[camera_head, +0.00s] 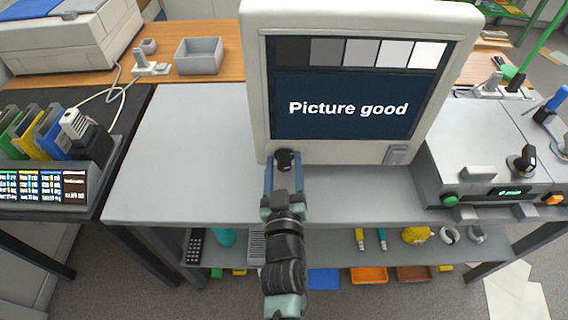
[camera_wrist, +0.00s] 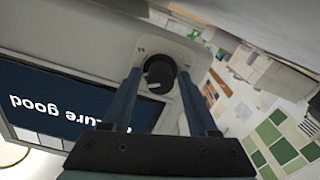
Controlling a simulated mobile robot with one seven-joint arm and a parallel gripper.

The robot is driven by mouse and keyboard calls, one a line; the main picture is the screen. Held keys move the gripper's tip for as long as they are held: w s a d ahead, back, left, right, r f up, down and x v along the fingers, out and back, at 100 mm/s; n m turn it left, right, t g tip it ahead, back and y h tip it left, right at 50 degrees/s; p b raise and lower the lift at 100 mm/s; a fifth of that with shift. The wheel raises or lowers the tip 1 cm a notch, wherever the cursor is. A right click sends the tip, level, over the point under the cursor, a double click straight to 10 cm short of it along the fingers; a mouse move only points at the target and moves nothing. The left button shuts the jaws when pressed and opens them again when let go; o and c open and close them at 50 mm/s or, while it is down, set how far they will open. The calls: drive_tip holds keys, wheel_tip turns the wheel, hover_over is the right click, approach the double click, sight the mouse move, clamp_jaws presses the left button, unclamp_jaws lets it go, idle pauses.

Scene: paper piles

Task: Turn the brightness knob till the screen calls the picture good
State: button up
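The monitor (camera_head: 256,110) stands on the grey bench. Its screen (camera_head: 340,120) reads "Picture good" below a row of grey-to-white patches. The same screen shows upside down and partly cut off in the wrist view (camera_wrist: 70,95). The black brightness knob (camera_head: 286,158) is on the lower left of the monitor's front, and it shows with a pale pointer mark in the wrist view (camera_wrist: 158,68). My gripper (camera_head: 284,166) has its two blue fingers on either side of the knob. In the wrist view (camera_wrist: 160,78) a small gap shows between knob and fingers, so it looks open.
A grey switch (camera_head: 397,155) is at the monitor's lower right. A grey device with a black knob and green and orange buttons (camera_head: 490,170) stands to the right. A display panel (camera_head: 45,188) is at the left. The bench left of the monitor (camera_head: 190,150) is clear.

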idle(0.3)
drive_tip(key=s+b, duration=0.1)
drive_tip(key=s, duration=1.2)
idle(0.3)
